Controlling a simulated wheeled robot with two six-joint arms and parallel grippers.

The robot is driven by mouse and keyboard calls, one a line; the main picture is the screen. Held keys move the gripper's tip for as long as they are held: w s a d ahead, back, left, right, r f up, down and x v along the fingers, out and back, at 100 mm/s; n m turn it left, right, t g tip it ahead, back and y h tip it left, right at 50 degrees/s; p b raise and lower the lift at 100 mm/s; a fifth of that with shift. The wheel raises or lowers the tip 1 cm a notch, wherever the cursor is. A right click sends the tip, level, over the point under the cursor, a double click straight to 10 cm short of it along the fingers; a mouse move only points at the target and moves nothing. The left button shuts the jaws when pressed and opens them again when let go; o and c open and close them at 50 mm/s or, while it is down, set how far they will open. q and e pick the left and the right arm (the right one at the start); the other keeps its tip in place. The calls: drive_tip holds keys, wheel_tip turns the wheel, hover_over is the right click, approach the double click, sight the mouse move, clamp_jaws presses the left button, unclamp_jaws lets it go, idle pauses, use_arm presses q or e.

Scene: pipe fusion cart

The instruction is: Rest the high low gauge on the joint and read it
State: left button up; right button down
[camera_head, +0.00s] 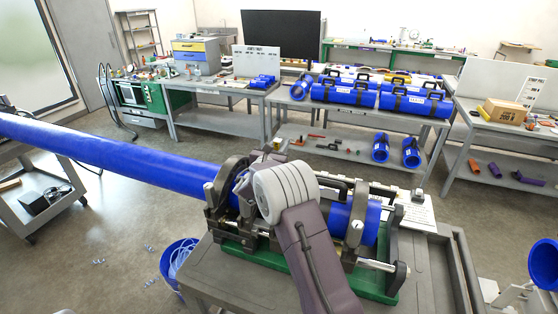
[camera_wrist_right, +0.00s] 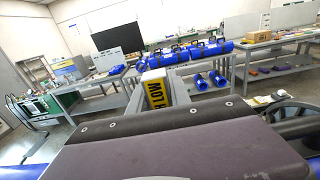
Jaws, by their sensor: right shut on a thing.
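The long blue pipe (camera_head: 110,148) runs in from the left into the clamps of the fusion machine (camera_head: 392,242). A short blue pipe piece (camera_head: 345,222) sits in the clamps on the right. My right wrist and forearm cover the joint between them, so I cannot see it. My right gripper (camera_head: 264,157) is over the machine, its fingers largely hidden by the wrist. In the right wrist view the gripper (camera_wrist_right: 166,88) is shut on the high low gauge (camera_wrist_right: 157,93), a yellow and white block with black lettering including "LOW". I cannot tell whether the gauge touches the pipe. My left gripper is out of view.
The machine stands on a grey cart (camera_head: 425,285). A blue bucket (camera_head: 180,262) is on the floor beside it. Several blue pipes with black handles lie on a back table (camera_head: 290,100). A side table (camera_head: 480,125) holds a cardboard box (camera_head: 505,111). The floor between is mostly clear.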

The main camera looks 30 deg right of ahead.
wheel_tip(320, 180, up, 7)
drive_tip(key=p, duration=0.3)
idle(0.6)
idle(1.1)
